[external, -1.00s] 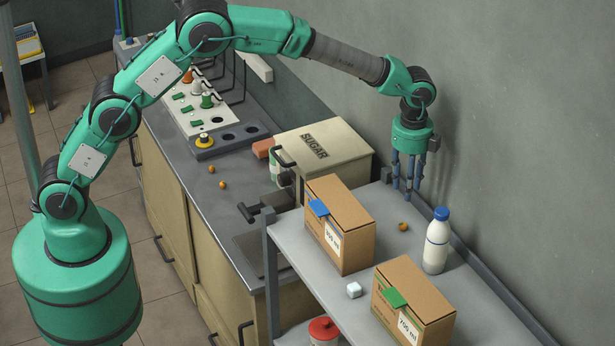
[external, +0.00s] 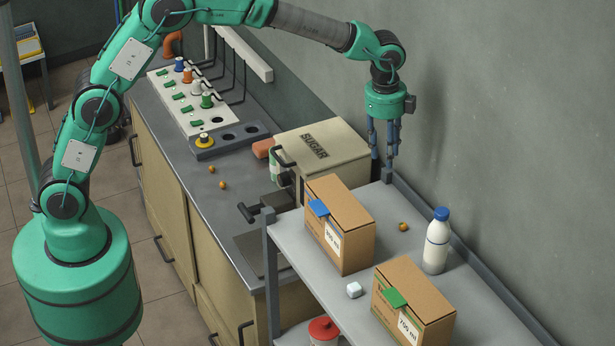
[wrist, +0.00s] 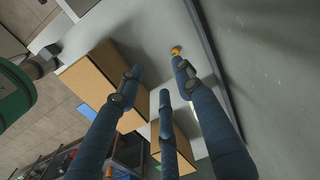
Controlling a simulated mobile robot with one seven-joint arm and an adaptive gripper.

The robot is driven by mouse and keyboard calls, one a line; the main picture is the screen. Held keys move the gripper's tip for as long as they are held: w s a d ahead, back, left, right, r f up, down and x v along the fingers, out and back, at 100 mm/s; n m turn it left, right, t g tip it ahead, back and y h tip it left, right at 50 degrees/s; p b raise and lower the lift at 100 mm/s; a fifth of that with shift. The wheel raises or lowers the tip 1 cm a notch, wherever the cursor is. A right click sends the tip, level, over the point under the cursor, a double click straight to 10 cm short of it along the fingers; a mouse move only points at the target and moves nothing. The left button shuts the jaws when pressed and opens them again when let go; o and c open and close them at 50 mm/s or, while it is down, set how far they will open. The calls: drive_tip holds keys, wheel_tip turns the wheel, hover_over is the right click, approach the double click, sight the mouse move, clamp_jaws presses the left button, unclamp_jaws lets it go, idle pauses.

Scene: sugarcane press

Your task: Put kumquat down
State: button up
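A small orange kumquat (external: 403,227) rests on the grey shelf (external: 318,272) between a cardboard box and the white bottle. In the wrist view the kumquat (wrist: 176,50) lies just beyond one fingertip, with a gap to it in the external view. Two more small orange fruits, one (external: 211,169) and another (external: 222,184), lie on the counter. My gripper (external: 382,165) has blue fingers pointing down above the far end of the shelf, by the wall. In the wrist view the fingers (wrist: 158,75) are spread with nothing between them.
Two cardboard boxes, one with a blue tab (external: 348,228) and one with a green tab (external: 425,300), stand on the shelf. A white bottle (external: 437,245) and a small pale cube (external: 354,290) are there too. The sugar box (external: 320,155) is left of my gripper.

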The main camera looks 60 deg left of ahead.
drive_tip(key=s+a+r+n+t, duration=0.1)
drive_tip(key=s+a+r+n, duration=0.3)
drive_tip(key=s+a+r, duration=0.65)
drive_tip(key=s+a+r+n+t, duration=0.1)
drive_tip(key=s+a+r+n, duration=0.5)
drive_tip(key=s, duration=0.7)
drive_tip(key=s+a+f+n+t, duration=0.1)
drive_tip(key=s+a+n, duration=0.2)
drive_tip(key=s, duration=0.9)
drive_tip(key=s+a+f+n+t, duration=0.1)
drive_tip(key=s+a+n, duration=0.1)
drive_tip(key=s, duration=1)
drive_tip(key=shift+a+n+t, duration=0.4)
drive_tip(key=shift+a, duration=0.35)
drive_tip(key=shift+f, duration=0.1)
wheel_tip(320, 180, down, 17)
drive_tip(key=b, duration=1.7)
drive_tip(key=shift+f+b, duration=0.2)
drive_tip(key=shift+b, duration=0.1)
